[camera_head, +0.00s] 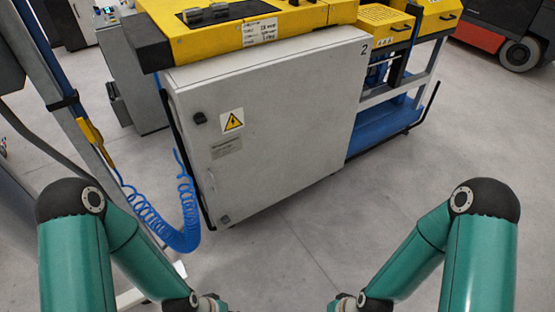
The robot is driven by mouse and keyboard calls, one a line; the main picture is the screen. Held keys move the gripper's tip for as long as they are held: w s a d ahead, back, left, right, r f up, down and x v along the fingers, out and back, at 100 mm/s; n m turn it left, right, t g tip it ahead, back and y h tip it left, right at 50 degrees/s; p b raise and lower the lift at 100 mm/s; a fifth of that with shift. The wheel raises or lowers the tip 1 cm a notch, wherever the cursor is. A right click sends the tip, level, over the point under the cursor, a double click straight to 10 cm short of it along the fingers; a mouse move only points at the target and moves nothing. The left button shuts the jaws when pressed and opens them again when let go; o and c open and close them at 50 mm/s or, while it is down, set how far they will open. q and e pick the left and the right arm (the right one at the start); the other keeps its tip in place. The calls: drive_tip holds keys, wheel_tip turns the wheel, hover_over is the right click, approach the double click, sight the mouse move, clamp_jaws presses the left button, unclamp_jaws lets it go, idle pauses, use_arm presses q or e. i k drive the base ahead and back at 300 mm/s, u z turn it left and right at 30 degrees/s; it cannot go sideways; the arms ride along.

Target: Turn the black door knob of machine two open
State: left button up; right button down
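Machine two is a grey cabinet with a closed door (285,120) marked "2" at its top right, under a yellow top (250,35). A small black knob (199,118) sits on the upper left of the door, left of a yellow warning triangle (233,121). A second small black fitting (225,219) sits low near the door's left edge. The knob's exact turn angle is too small to tell. My two green arms come in from the lower left and lower right, well apart from the door. Their wrists run off the bottom edge, so neither gripper's fingers show.
A coiled blue air hose (178,232) hangs just left of the cabinet, beside a slanted grey post (85,130). A blue base and frame (385,128) stand to the right. The grey floor (290,255) before the door is clear. A forklift (510,35) stands at the back right.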

sight(199, 119)
drive_tip(key=u, duration=0.25)
drive_tip(key=k, duration=0.1)
drive_tip(key=z, duration=0.45)
drive_tip(key=i, duration=0.75)
drive_tip(key=u, duration=0.1)
drive_tip(key=k, duration=1.05)
drive_tip(key=u, duration=0.7)
drive_tip(key=i, duration=1.25)
drive_tip(key=z, duration=0.7)
